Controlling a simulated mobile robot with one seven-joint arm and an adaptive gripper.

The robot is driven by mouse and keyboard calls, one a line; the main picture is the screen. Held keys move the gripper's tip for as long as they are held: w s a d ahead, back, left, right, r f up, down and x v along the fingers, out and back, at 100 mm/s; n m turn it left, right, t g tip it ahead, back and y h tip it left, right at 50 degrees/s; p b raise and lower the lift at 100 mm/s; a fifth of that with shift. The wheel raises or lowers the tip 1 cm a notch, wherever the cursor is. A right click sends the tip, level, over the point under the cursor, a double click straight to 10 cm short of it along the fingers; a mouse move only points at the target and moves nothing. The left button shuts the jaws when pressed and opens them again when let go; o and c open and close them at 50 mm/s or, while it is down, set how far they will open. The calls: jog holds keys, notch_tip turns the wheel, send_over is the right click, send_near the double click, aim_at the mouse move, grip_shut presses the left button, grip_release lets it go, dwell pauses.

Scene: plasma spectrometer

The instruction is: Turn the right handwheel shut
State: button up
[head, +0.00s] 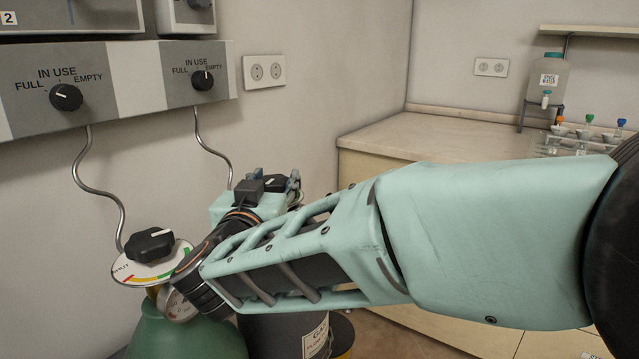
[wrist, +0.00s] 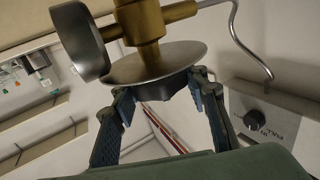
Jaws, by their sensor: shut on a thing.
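The right handwheel (wrist: 165,86) is a dark knob under a round metal plate (wrist: 160,62) on a brass valve (wrist: 150,22) in the wrist view, which looks upside down. My gripper (wrist: 162,90) has one finger on each side of the handwheel and is shut on it. In the head view my arm hides the right handwheel and my fingers. Whether the handwheel is at its shut mark cannot be read. The left handwheel (head: 149,243) is a black knob over a coloured dial plate, apart from my gripper.
A green cylinder (head: 178,335) stands at lower left, a dark labelled cylinder (head: 270,335) beside it. A wall panel (head: 130,85) with two selector knobs hangs above, with thin pipes running down. A bench (head: 440,140) with a rack and water jug (head: 547,80) stands at right.

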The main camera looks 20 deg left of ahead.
aim_at(270, 186)
dwell(0.4)
jog(key=o, duration=1.2)
jog(key=v, duration=0.7)
jog(key=shift+s, duration=0.35)
jog(key=shift+r, duration=0.15)
